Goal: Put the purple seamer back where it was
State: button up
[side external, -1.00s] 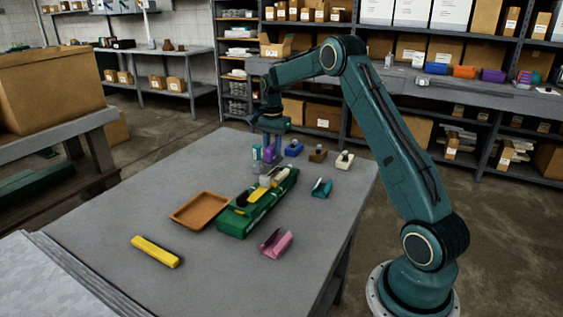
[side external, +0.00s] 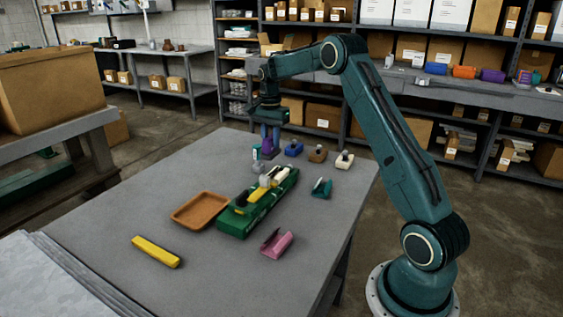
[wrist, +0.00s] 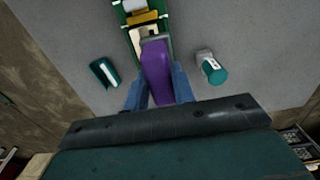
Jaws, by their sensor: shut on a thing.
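The purple seamer (side external: 268,145) is upright between the fingers of my gripper (side external: 270,132), at the far part of the grey table. The wrist view shows the purple seamer (wrist: 156,72) between my gripper's two blue fingers (wrist: 158,95). My gripper is shut on it. I cannot tell how far its lower end is above the table. A small teal and white cylinder (side external: 256,152) stands just left of it, and also shows in the wrist view (wrist: 212,68).
A green caddy (side external: 236,222) holding several items lies nearer on the table (side external: 110,215), beside an orange tray (side external: 198,210). A blue item (side external: 294,149), brown item (side external: 318,154), teal seamer (side external: 321,188), pink seamer (side external: 277,244) and yellow bar (side external: 156,252) lie around.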

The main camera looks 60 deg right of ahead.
jog(key=w+a+r, duration=0.5)
jog(key=w+r, duration=0.3)
jog(key=w, duration=0.1)
jog(key=shift+w+r, duration=0.25)
dwell(0.4)
notch_tip(320, 180, down, 14)
jog(key=shift+f, duration=0.2)
dwell(0.6)
jog(key=shift+f, duration=2.8)
jog(key=shift+f, duration=0.2)
